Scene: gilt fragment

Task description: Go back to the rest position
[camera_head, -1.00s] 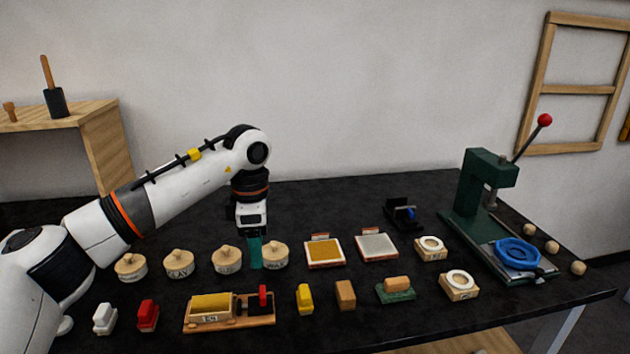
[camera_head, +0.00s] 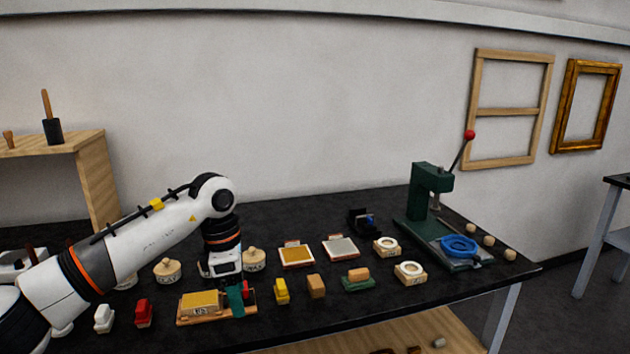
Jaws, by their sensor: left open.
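My left gripper (camera_head: 236,301) points down at the front of the black table (camera_head: 390,195), its teal fingers over the right end of a wooden tray (camera_head: 181,321) that holds a yellow-topped block (camera_head: 200,302). It is open, and I see nothing held between its fingers. A red upright piece (camera_head: 250,292) stands just right of the fingers. I cannot tell whether the fingers touch the tray. My left arm hides part of the row of round wooden lidded pots, such as the one (camera_head: 167,270) left of the gripper. My right gripper is not in view.
A green lever press (camera_head: 428,190) with a blue ring (camera_head: 459,246) stands at the table's right. Small blocks, including a yellow one (camera_head: 281,291), line the front. Framed panels (camera_head: 290,254) lie behind. A wooden shelf (camera_head: 95,165) is at left. The back middle is bare.

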